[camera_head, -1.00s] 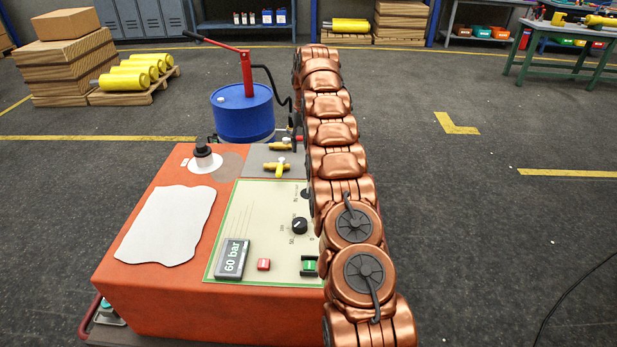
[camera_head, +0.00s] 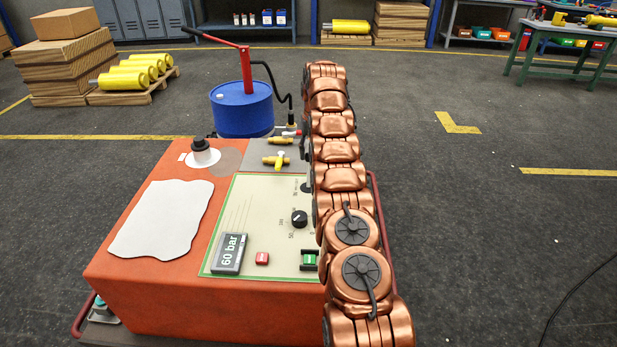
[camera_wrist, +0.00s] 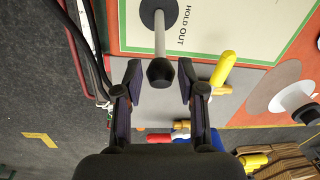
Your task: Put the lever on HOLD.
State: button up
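The lever (camera_wrist: 160,38) shows in the wrist view as a pale metal rod with a dark knob (camera_wrist: 160,71), rising from a dark round base on the cream panel. The words HOLD and OUT are printed beside it, HOLD nearer the base. My gripper (camera_wrist: 159,66) is open. The knob lies between its two fingers in the picture, with a gap on both sides; I cannot tell the depth. In the head view my arm hides the gripper and most of the lever; part of the panel (camera_head: 235,215) with a 60 bar display shows.
The orange console (camera_head: 150,285) carries a black knob, red and green buttons and a yellow-handled valve (camera_head: 277,161). A blue drum (camera_head: 241,110) with a red pump handle stands behind. A dark red rail (camera_head: 376,200) runs along the right side. Open floor lies to the right.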

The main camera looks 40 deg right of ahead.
aim_at(309, 161)
notch_tip(309, 161, down, 3)
jog(key=shift+a+b, duration=0.15)
jog(key=shift+b, duration=0.65)
jog(key=shift+w+a+f+p, duration=0.15)
jog(key=shift+f+p, duration=0.35)
jog(key=shift+f, duration=1.75)
grip_shut()
